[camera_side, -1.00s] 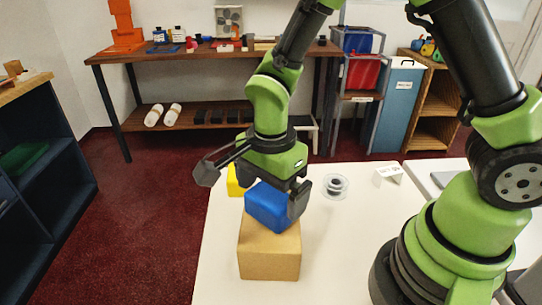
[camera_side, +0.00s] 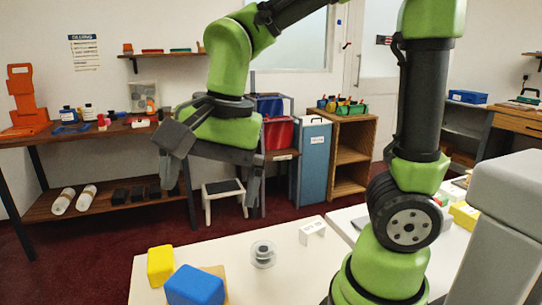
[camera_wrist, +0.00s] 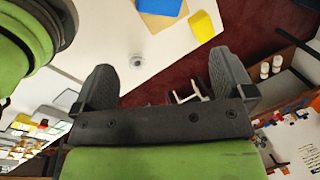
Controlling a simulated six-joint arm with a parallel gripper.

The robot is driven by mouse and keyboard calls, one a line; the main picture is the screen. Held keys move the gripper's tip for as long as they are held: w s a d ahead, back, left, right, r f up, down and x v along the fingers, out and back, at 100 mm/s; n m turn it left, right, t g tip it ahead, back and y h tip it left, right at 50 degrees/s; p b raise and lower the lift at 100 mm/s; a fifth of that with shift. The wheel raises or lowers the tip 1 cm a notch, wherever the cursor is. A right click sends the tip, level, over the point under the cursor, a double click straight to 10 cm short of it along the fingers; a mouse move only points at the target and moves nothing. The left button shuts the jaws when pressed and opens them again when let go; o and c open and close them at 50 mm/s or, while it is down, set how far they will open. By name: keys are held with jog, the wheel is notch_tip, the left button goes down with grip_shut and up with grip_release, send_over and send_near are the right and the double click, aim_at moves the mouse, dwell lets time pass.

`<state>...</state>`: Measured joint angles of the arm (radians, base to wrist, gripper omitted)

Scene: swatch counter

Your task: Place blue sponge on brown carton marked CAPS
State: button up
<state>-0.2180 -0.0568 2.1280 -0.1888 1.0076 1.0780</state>
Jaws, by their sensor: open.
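The blue sponge (camera_side: 195,287) rests on top of the brown carton (camera_side: 217,271) at the bottom of the side view. The sponge hides most of the carton there, and no CAPS marking is legible. In the wrist view the sponge (camera_wrist: 160,6) and the carton (camera_wrist: 152,22) show at the top edge, partly cut off. My gripper (camera_side: 213,163) is open and empty, raised well above the table and apart from the sponge. Its two spread fingers also show in the wrist view (camera_wrist: 165,84), with nothing between them.
A yellow block (camera_side: 160,265) stands beside the carton. A clear round spool (camera_side: 263,253) and a white label card (camera_side: 312,231) sit on the white table (camera_side: 240,285). The table between spool and front edge is mostly clear. A wooden bench (camera_side: 95,135) stands behind.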

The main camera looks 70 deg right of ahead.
jog(key=s+d+r+n+t, duration=0.3)
jog(key=s+r+n+t, duration=0.1)
jog(key=s+n, duration=0.4)
jog(key=shift+s+d+n+t+y, duration=0.15)
jog(key=shift+n+t+y, duration=0.3)
jog(key=shift+n, duration=0.25)
